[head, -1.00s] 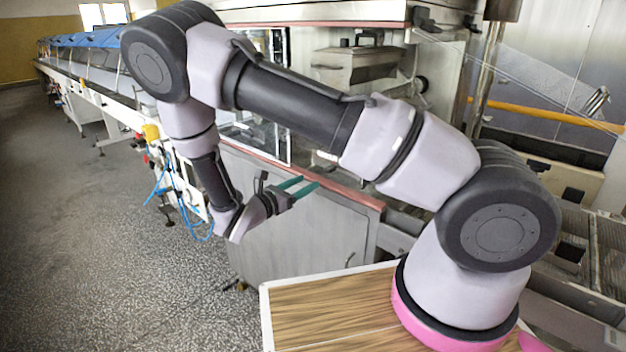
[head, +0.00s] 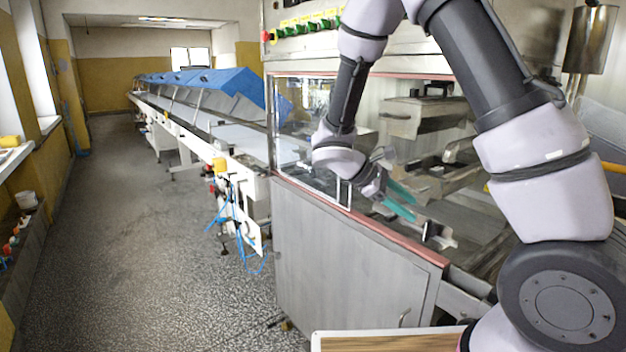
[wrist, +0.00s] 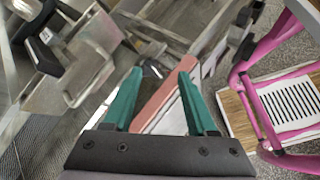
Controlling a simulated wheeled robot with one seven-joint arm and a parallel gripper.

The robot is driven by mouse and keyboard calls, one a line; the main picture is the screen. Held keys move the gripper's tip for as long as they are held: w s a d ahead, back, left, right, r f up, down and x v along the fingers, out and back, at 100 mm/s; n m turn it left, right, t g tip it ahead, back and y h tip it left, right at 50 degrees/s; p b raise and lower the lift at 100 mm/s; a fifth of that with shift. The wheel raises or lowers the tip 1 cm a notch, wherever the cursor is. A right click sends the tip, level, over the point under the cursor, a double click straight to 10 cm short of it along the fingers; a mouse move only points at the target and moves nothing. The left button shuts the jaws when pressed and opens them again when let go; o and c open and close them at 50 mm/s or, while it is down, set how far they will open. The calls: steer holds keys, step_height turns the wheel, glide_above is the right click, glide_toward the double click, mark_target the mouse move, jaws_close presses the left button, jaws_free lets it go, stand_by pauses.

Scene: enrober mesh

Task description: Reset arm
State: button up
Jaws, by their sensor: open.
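My gripper (head: 407,201) has two green fingers and shows in the head view in front of the enrober machine (head: 350,250), near its red-edged front ledge. In the wrist view my gripper (wrist: 152,85) has its fingers spread apart with nothing between them. Beyond the fingertips, the red edge strip (wrist: 163,103) and metal parts of the machine show. I cannot tell how far the fingers are from the ledge.
A long conveyor line (head: 200,95) with blue covers (head: 215,85) runs to the back left. Blue hoses (head: 238,215) hang at its near end. The speckled floor (head: 140,230) left of the machine is clear. A wooden top (head: 390,343) shows at the bottom.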

steer(key=s+r+m+t+y, duration=0.2)
steer(key=s+r+m+y, duration=0.2)
steer(key=r, duration=0.3)
steer(key=s+d+r+m+t+y, duration=0.1)
steer(key=s+r+m+t+y, duration=0.1)
steer(key=s+r+m+y, duration=0.2)
steer(key=s+d+r+m+t+y, duration=0.1)
steer(key=s+r+m+t+y, duration=0.2)
steer(key=r+m, duration=0.5)
steer(key=shift+s+r+m+y, duration=0.4)
steer(key=shift+s+r+y, duration=0.65)
steer(key=shift+r, duration=1.2)
steer(key=shift+s+h, duration=0.25)
steer(key=shift+c, duration=0.3)
